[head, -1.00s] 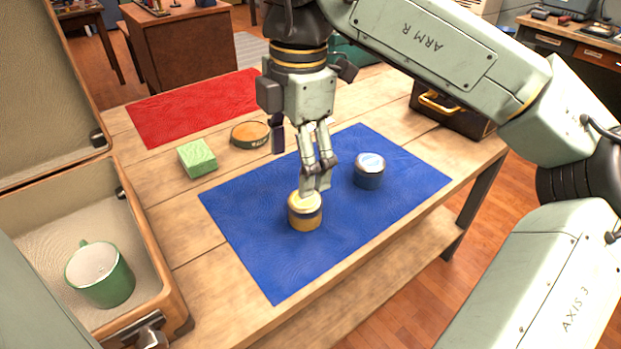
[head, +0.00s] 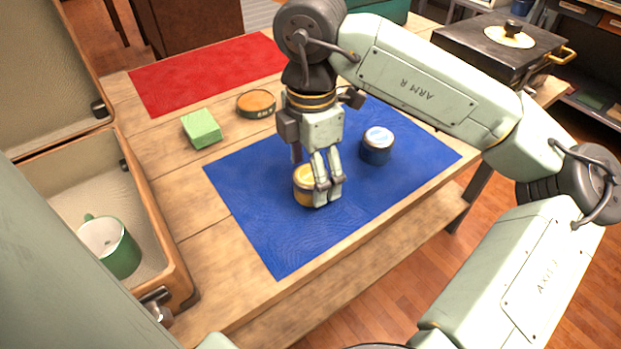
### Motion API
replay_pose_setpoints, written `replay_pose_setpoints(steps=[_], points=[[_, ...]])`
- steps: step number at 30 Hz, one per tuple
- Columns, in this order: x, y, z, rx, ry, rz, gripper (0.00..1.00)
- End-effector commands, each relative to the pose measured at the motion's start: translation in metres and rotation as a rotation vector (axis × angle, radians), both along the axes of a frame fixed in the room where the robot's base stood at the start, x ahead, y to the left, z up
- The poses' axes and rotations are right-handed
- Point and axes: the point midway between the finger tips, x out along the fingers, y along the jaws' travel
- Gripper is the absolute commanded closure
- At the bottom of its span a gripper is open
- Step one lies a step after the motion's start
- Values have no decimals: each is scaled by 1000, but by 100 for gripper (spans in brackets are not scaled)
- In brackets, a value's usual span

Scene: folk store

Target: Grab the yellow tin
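The yellow tin (head: 303,187) stands upright on the blue mat (head: 265,243), left of a dark blue tin with a pale lid (head: 377,146). My gripper (head: 318,183) points down at the yellow tin. Two pale fingers come down along its near right side and cover part of it. A dark finger part shows above the tin's far side, its lower end hidden behind the tin. I cannot tell whether the fingers touch the tin or how far apart they are.
A flat orange-lidded tin (head: 256,103) and a green box (head: 201,129) stand behind, left of the arm. A red mat (head: 205,72) lies further back. An open case (head: 160,215) holding a green mug (head: 112,246) stands at left. A dark case (head: 490,50) sits at back right.

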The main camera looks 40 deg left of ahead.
Motion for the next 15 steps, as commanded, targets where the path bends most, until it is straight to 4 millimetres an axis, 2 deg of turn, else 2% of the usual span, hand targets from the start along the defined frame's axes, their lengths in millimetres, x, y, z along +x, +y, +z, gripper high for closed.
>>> replay_pose_setpoints(steps=[4,11,15], points=[[0,0,-12,2,1,-1,27],[0,0,-14,1,0,-1,27],[0,0,-14,1,0,-1,37]])
